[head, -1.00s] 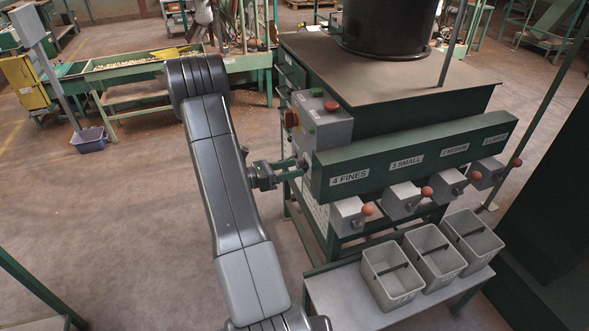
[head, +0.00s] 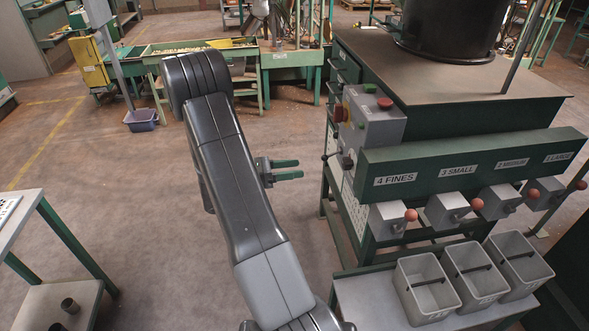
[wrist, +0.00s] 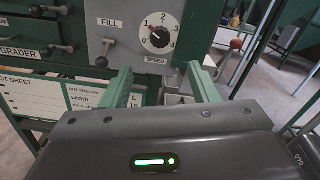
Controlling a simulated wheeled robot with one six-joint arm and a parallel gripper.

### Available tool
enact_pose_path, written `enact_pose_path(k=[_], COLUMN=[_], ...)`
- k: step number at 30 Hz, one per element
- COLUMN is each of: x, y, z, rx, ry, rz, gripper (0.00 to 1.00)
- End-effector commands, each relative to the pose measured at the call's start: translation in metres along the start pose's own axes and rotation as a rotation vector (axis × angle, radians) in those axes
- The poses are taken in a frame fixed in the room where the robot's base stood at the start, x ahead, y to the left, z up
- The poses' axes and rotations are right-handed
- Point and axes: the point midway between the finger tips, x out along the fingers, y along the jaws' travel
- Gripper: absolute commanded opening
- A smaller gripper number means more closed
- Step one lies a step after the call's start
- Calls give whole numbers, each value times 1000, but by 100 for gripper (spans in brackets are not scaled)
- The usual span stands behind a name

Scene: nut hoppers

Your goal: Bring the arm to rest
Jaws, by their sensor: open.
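My gripper (head: 287,171) is open and empty, its two green fingers pointing right toward the grader machine with clear air between. In the wrist view my gripper (wrist: 158,82) also shows spread fingers with nothing held. Ahead of it in that view is the grader's grey control panel (wrist: 125,25) with a speed dial (wrist: 158,33) and a fill lever. In the head view my arm reaches up from the bottom centre, bends at the top left, and the gripper sits left of the machine, apart from it.
The grader (head: 455,72) stands at right with hopper spouts and red-knobbed levers. Three grey bins (head: 428,301) stand on a low table (head: 365,300) below. A side table (head: 22,215) is at left. A blue-grey tub (head: 141,121) is on the floor. Open floor lies left of my arm.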

Motion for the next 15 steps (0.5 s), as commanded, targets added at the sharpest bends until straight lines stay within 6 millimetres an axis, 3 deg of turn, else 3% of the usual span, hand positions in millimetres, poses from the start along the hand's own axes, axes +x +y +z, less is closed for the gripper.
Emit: enact_pose_path(k=[8, 15], x=[8, 44], y=[0, -1], z=[1, 1], rx=[0, -2], ry=[0, 1], rz=[-2, -5], gripper=[55, 55])
